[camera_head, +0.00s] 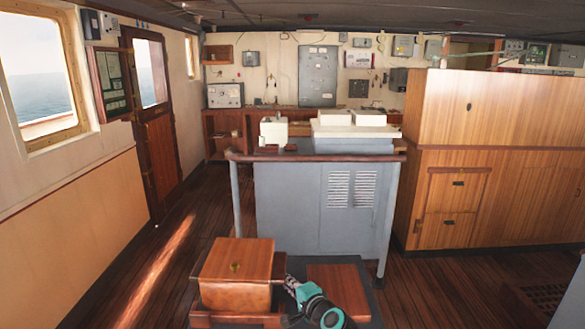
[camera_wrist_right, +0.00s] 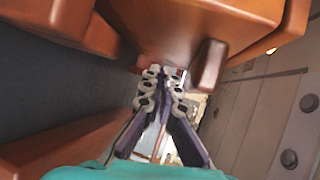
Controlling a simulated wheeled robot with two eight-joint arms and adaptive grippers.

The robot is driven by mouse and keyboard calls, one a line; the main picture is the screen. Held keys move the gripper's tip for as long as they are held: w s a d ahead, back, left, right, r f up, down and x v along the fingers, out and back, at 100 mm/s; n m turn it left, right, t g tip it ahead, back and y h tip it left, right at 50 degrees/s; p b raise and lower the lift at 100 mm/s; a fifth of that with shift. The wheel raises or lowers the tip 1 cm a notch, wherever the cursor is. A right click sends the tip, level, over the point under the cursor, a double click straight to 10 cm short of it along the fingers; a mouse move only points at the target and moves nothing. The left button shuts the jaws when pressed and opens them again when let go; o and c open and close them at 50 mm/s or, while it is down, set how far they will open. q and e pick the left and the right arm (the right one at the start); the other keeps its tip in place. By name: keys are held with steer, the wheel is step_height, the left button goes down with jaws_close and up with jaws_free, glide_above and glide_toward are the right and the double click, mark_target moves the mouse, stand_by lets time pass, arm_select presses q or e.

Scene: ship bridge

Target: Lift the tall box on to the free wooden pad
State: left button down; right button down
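A tall brown wooden box (camera_head: 232,262) with a small knob on its lid stands at the left of the low platform in front of me in the head view. The bare flat wooden pad (camera_head: 338,283) lies to its right. My right gripper (camera_head: 292,284) is low between the box and the pad, with its teal wrist nearer to me. In the right wrist view, the gripper fingers (camera_wrist_right: 164,78) point away below orange-brown wood (camera_wrist_right: 170,30). A short wooden peg (camera_wrist_right: 209,66) juts down beside them. I cannot tell whether they touch anything. My left gripper is not in view.
A grey console (camera_head: 290,205) with a wooden rail stands behind the platform. Wooden cabinets (camera_head: 490,150) are at the right. Open plank floor (camera_head: 165,262) lies left of the platform.

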steer(key=shift+w+d+p+v, duration=0.1)
steer(key=shift+d+p+v, duration=0.1)
steer(key=shift+v, duration=1.25)
steer(key=shift+w+d+p+v, duration=0.1)
steer(key=shift+p+v, duration=0.15)
steer(key=shift+v, duration=1.15)
steer(key=shift+w+d+p+v, duration=0.1)
steer(key=shift+p+v, duration=0.1)
steer(key=shift+v, duration=1.25)
steer(key=shift+s, duration=4.1)
